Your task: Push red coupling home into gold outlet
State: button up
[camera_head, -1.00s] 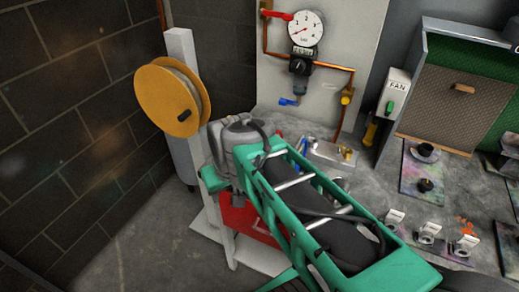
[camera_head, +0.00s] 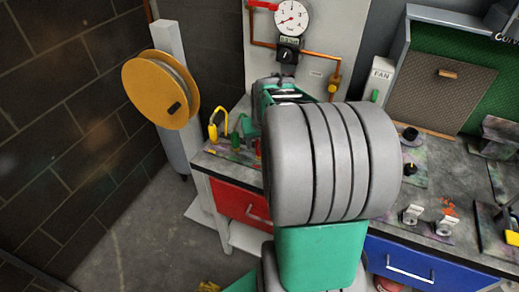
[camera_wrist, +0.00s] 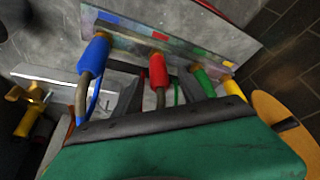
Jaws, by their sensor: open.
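The red coupling (camera_wrist: 158,70) stands in a rack (camera_wrist: 180,45) with coloured marks, a hose trailing from it. My gripper (camera_wrist: 165,78) is open, its dark fingers to either side of the red coupling; I cannot tell whether they touch it. A gold fitting (camera_head: 333,88), seemingly the gold outlet, is at the lower end of the copper pipe on the wall panel, apart from the red coupling.
Blue (camera_wrist: 94,54), green (camera_wrist: 203,80) and yellow (camera_wrist: 232,88) couplings stand close beside the red one. A brass-coloured fitting (camera_wrist: 28,108) is at the wrist view's left. A yellow hose reel (camera_head: 160,93) stands left of the bench. Small labelled parts (camera_head: 445,226) lie on the bench at right.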

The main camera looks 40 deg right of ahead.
jog(key=shift+c, duration=0.4)
grip_shut()
jog(key=shift+r, duration=0.1)
